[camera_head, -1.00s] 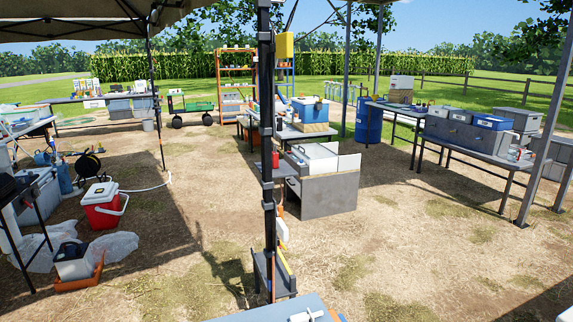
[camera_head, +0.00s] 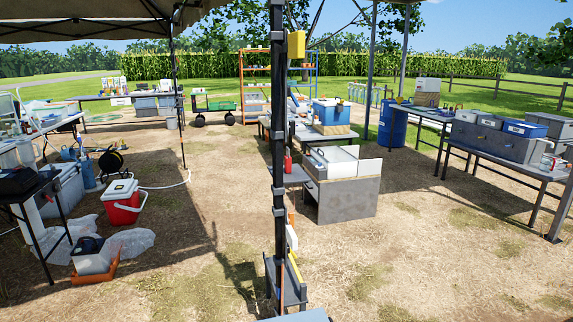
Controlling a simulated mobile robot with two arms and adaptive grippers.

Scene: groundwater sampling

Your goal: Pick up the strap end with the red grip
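I cannot make out a strap end with a red grip in this view. A small red object (camera_head: 288,164) shows just right of the dark mast, above a grey ledge; it is too small to tell what it is. Neither of my grippers is in view.
A dark upright mast (camera_head: 278,130) with a yellow box (camera_head: 296,44) stands in front of me. A grey sink cabinet (camera_head: 342,200) is behind it. A red cooler (camera_head: 123,208) and a bin in an orange tray (camera_head: 96,278) stand left. Tables line both sides; open ground lies between.

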